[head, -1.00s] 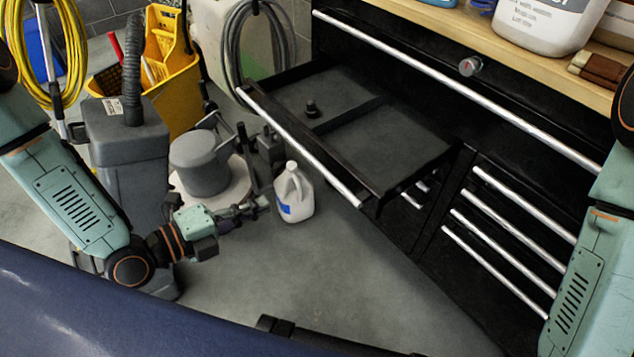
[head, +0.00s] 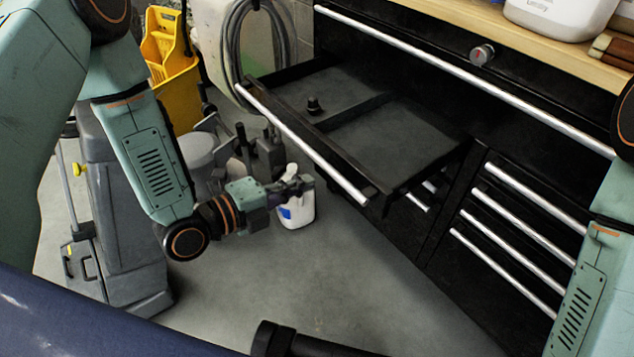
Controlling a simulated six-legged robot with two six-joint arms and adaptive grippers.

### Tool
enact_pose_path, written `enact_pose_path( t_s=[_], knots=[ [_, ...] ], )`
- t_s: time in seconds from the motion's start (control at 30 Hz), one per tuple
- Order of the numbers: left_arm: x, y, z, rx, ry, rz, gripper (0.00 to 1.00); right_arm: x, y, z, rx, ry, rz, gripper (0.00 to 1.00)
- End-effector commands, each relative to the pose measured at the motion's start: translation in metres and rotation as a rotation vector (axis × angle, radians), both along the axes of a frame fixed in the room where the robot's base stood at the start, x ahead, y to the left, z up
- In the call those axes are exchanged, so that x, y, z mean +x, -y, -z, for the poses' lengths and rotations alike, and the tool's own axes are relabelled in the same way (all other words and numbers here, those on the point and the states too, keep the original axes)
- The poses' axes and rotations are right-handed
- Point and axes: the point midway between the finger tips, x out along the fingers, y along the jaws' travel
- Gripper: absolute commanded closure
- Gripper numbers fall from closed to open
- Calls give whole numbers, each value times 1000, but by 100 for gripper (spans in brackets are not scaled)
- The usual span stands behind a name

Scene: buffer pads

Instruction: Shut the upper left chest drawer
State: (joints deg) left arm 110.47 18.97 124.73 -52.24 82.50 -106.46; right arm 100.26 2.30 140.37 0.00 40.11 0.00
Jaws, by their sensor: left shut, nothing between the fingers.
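The upper left chest drawer (head: 400,148) is pulled well out of the black tool chest (head: 560,100). Its silver front handle bar (head: 300,142) faces left toward the floor area. My left gripper (head: 304,183) is shut and empty, low in front of the drawer's handle bar. In the picture it overlaps the white jug behind it and appears apart from the drawer. My right arm shows at the right edge, but its gripper is out of view.
A white jug (head: 297,213) stands on the floor behind my left gripper. A grey floor machine (head: 195,155) and a yellow mop bucket (head: 172,75) stand at the left. Shut drawers (head: 515,232) with silver handles are at the lower right. Open floor (head: 270,280) lies in front.

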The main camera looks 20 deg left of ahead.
Motion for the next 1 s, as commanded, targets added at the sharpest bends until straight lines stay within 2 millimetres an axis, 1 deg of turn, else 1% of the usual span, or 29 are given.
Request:
enact_pose_path(
  t_s=[0.03, 0.1, 0.23, 0.4, 0.87, 1.0],
  knots=[
    [5, 5, 3, 2, 3, 5, 100, 0, 0, 5, 0, 0, 0, 60],
    [11, 10, 5, 2, 2, 6, 100, 0, 0, 9, 0, 0, 0, 60],
    [22, 17, 7, 1, 2, 3, 100, 0, 0, 14, 0, 0, 0, 60],
    [30, 24, 8, 1, 0, 1, 100, 0, 0, 18, 0, 0, 0, 60],
    [32, 25, 8, -1, -1, 0, 100, 0, 0, 18, 0, 0, 0, 60],
    [36, 27, 8, -1, 1, 1, 100, 0, 0, 19, 0, 0, 0, 60]
  ],
)
